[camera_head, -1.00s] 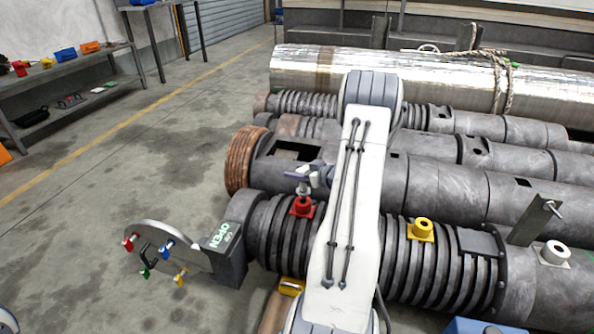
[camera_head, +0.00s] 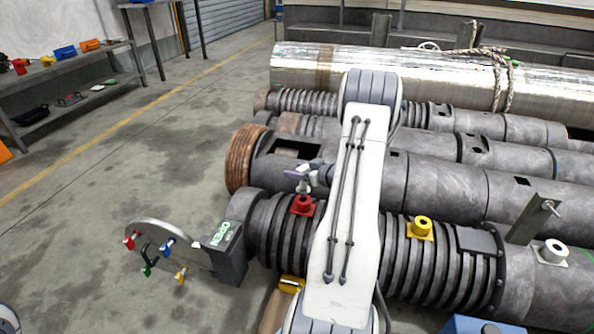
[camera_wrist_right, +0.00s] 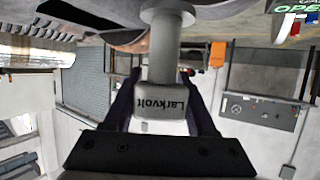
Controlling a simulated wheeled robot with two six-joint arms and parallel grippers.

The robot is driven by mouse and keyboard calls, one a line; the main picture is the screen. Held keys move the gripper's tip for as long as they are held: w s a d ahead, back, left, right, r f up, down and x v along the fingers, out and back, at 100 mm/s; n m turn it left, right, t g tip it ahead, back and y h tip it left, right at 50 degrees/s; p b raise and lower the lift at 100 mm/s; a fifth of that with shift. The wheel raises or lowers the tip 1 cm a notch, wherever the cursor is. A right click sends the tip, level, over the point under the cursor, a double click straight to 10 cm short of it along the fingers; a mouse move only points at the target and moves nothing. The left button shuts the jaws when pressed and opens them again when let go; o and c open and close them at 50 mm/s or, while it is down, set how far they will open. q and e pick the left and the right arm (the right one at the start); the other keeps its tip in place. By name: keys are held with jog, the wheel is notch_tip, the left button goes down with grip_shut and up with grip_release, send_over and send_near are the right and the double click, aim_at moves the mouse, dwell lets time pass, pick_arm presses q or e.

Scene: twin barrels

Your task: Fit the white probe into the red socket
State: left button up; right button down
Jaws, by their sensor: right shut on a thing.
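The red socket (camera_head: 302,205) stands upright on the ribbed dark barrel, left of my white right arm. My right gripper (camera_head: 303,177) is above the red socket, shut on the white probe (camera_head: 303,188), which shows only as a small pale piece. In the right wrist view the probe (camera_wrist_right: 164,55) looks grey-white, marked "Larkvolt", between the two dark fingers. Its narrower shaft runs to a wider round end near the barrel. The probe is in line with the socket; I cannot tell whether its tip has entered. My left gripper is not in view.
A yellow socket (camera_head: 420,228) and a white socket (camera_head: 553,253) stand farther right on the same barrel. An upright metal bracket (camera_head: 531,221) rises between them. A round hatch (camera_head: 165,250) with coloured handles stands open at left. Open floor lies beyond it.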

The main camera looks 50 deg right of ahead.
jog(key=shift+p, duration=0.65)
dwell(0.8)
jog(key=shift+f+b, duration=1.05)
jog(key=shift+f, duration=0.9)
jog(key=shift+c, duration=0.6)
grip_release()
jog(key=p+v, duration=0.3)
jog(key=v, duration=0.7)
jog(key=shift+s+p, duration=0.25)
jog(key=shift+p, duration=0.1)
jog(key=shift+r, duration=0.1)
